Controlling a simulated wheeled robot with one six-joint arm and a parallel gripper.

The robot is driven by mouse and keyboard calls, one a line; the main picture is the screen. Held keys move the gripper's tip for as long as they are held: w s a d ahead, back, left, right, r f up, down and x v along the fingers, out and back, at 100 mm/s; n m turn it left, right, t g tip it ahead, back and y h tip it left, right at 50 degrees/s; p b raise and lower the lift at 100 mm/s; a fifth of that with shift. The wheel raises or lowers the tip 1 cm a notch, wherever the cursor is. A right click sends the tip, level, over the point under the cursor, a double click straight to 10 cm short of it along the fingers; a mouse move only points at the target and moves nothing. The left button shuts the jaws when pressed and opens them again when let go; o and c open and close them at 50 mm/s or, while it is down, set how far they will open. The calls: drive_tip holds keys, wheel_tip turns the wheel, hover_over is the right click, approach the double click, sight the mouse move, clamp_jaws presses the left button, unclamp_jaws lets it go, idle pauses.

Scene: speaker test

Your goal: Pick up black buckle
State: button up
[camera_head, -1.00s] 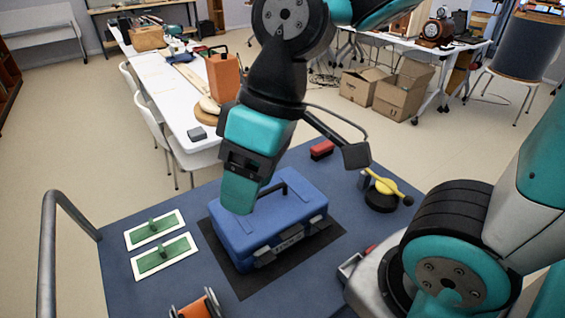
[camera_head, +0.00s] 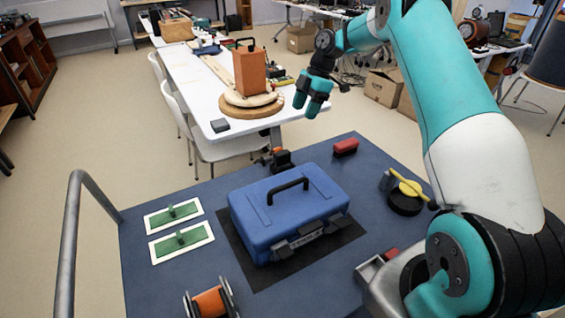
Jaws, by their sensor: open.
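I cannot tell for sure which thing is the black buckle. The blue toolbox (camera_head: 262,203) has dark latches (camera_head: 308,236) on its front side. A small black item with an orange-brown end (camera_head: 283,160) sits at the blue table's far edge, behind the toolbox. A small dark grey block (camera_head: 221,125) lies on the near end of the white table. My gripper (camera_head: 311,106) is open, with teal fingers pointing down. It appears in the picture above and behind the toolbox, near the white table's right edge, with nothing seen between its fingers.
An orange box (camera_head: 252,73) stands on round wooden boards. A metal rail (camera_head: 70,240) borders the left.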

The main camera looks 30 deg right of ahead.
drive_tip(key=p, duration=0.1)
approach(283, 152)
drive_tip(key=x, duration=0.5)
drive_tip(key=shift+s+d+f, duration=0.2)
drive_tip(key=shift+s+f, duration=0.1)
drive_tip(key=shift+f, duration=0.05)
drive_tip(key=shift+w+a+p+x, duration=0.15)
drive_tip(key=shift+p+x, duration=0.3)
drive_tip(key=shift+x, duration=0.9)
drive_tip(key=shift+w+a+p+x, duration=0.15)
drive_tip(key=shift+p+x, duration=0.25)
drive_tip(key=shift+x, duration=1)
drive_tip(key=shift+r, duration=0.15)
drive_tip(key=shift+c, duration=0.4)
drive_tip(key=c, duration=0.9)
